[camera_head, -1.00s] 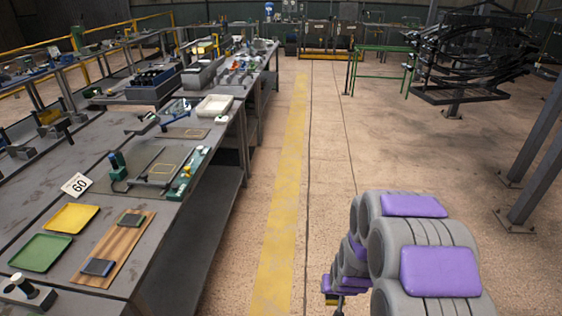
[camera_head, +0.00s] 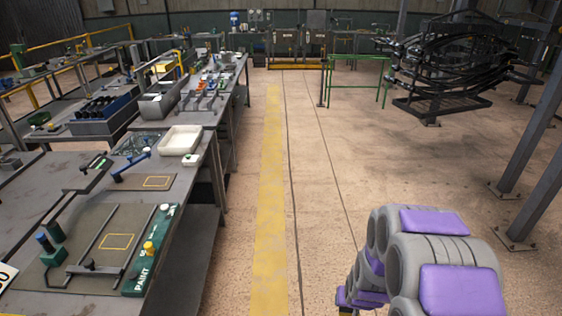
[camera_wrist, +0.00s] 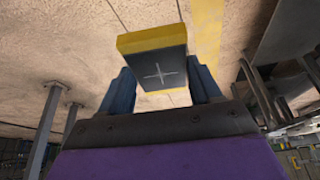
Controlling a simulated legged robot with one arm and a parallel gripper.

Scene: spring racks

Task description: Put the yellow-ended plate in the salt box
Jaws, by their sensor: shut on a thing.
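My gripper (camera_wrist: 162,80) is shut on the yellow-ended plate (camera_wrist: 157,66), a dark block with yellow edges and a pale cross on its face. The plate sits between the two blue-grey fingers, above the floor in the wrist view. In the head view my arm is at the lower right, over the aisle, and the gripper and plate cannot be made out. A white open-topped box (camera_head: 181,139) stands on the bench at the left, near its aisle edge. No salt label can be read on it.
The grey bench (camera_head: 35,190) runs along the left. A green PAINT fixture (camera_head: 148,255) and flat frames are on its near part. A grey trough (camera_head: 163,104) stands beyond the white box. The aisle with its yellow stripe (camera_head: 270,190) is clear. Steel posts (camera_head: 535,140) stand at the right.

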